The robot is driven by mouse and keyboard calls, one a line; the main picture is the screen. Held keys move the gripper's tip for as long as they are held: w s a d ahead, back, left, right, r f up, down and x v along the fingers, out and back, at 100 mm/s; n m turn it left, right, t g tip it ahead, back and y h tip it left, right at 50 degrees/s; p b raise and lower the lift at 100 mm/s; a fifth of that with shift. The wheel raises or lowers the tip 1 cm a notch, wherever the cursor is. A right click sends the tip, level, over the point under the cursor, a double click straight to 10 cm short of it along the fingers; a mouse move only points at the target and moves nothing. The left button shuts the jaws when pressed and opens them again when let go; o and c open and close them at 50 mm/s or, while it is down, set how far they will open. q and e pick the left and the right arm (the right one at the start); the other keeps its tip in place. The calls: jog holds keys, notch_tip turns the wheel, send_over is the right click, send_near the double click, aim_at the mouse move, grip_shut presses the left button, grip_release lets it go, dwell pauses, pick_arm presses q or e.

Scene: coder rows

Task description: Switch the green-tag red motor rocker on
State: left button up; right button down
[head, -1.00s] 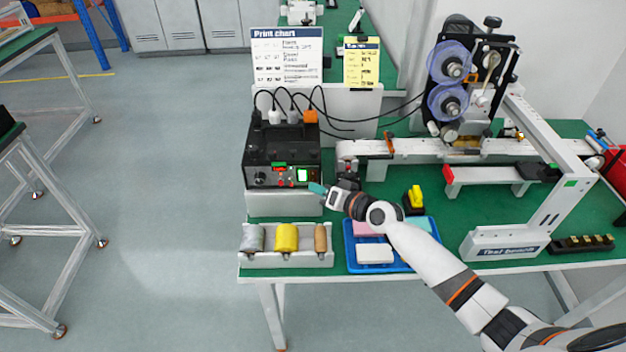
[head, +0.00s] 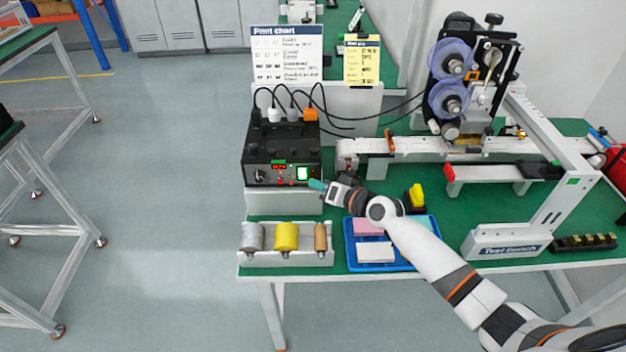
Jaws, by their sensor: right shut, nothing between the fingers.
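The black control box (head: 283,142) stands on a light plinth at the left end of the green bench. A small green tag (head: 278,162) sits on its front panel, with small red parts (head: 281,169) just below it. The rocker is too small for me to tell its position. My left gripper is not in view.
A rack with grey, yellow and tan rolls (head: 286,236) stands in front of the box. A blue tray (head: 352,262) with pink, white and teal blocks lies below my right arm. A conveyor (head: 430,146) and printer with purple reels (head: 447,98) stand to the right. Black cables rise behind the box.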

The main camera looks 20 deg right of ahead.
jog(key=shift+w+d+b, duration=0.1)
jog(key=shift+w+b, duration=0.2)
dwell(0.8)
jog(key=shift+s, duration=0.1)
jog(key=shift+s+a+r+p, duration=0.1)
jog(key=shift+s+a+p, duration=0.15)
jog(key=shift+s+p, duration=0.35)
jog(key=shift+s+a+r+p, duration=0.2)
jog(key=shift+s+p, duration=0.4)
jog(key=shift+s, duration=0.2)
jog(key=shift+s+a+r+p, duration=0.1)
jog(key=shift+s+a+p, duration=0.15)
jog(key=shift+s+p, duration=0.5)
jog(key=shift+s+a+r+p, duration=0.1)
jog(key=shift+s+a+p, duration=0.1)
jog(key=shift+s+p, duration=0.5)
jog(key=shift+s, duration=0.2)
